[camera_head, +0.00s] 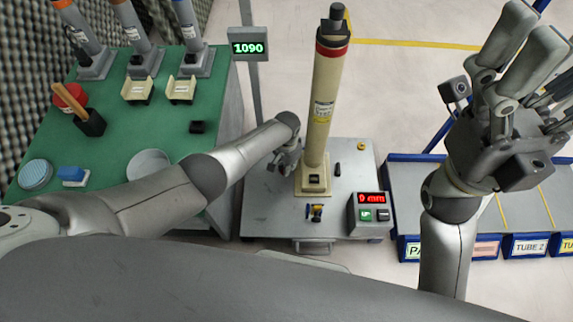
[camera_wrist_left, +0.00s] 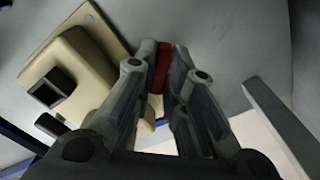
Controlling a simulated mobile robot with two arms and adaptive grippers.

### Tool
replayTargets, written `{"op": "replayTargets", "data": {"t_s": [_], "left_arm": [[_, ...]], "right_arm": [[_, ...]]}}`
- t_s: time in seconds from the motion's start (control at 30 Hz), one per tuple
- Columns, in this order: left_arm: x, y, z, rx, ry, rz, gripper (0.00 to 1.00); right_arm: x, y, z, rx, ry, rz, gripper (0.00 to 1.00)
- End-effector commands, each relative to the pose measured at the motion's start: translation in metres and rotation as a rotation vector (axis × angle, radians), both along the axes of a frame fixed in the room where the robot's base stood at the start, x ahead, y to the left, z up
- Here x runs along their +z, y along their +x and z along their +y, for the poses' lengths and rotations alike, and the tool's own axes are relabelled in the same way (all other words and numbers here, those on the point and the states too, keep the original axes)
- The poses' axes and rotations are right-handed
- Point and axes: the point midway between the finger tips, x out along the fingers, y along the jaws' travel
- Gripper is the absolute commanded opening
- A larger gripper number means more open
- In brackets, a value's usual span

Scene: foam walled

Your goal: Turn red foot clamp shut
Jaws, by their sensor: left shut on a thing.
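My left gripper (camera_head: 287,160) is low beside the foot of a tall cream tube (camera_head: 322,105), on its left side. The tube stands upright in a cream foot block (camera_head: 313,181) on a grey bench. In the left wrist view, my left gripper (camera_wrist_left: 164,62) is shut on a red part, the red foot clamp (camera_wrist_left: 162,68). Only a narrow strip of the clamp shows between the fingers. The cream block (camera_wrist_left: 85,72) lies left of the fingers there. In the head view the clamp is hidden by the gripper. My right gripper (camera_head: 525,60) is raised at the right, apart from the tube.
The grey bench (camera_head: 262,212) carries a box reading 0 mm (camera_head: 369,212) and small parts in front of the foot. A 1090 display (camera_head: 249,45) stands behind. A green table (camera_head: 125,165) is at left. Blue-edged, labelled bins (camera_head: 411,250) are at right.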

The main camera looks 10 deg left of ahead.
Motion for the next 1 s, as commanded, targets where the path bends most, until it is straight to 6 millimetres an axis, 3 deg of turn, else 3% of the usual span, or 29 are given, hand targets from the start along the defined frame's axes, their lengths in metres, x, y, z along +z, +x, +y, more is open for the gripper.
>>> {"op": "replayTargets", "data": {"t_s": [0.6,1.0], "left_arm": [[-0.0004,-0.0003,-0.0005,-0.565,-0.002,0.0,0.0],[-0.0003,-0.0003,-0.0006,-0.782,-0.002,0.0,0.0]], "right_arm": [[0.0023,-0.0011,0.0,0.0,0.0,-0.013,0.78],[0.0026,-0.001,0.0002,0.0,-0.001,-0.015,0.78]]}}
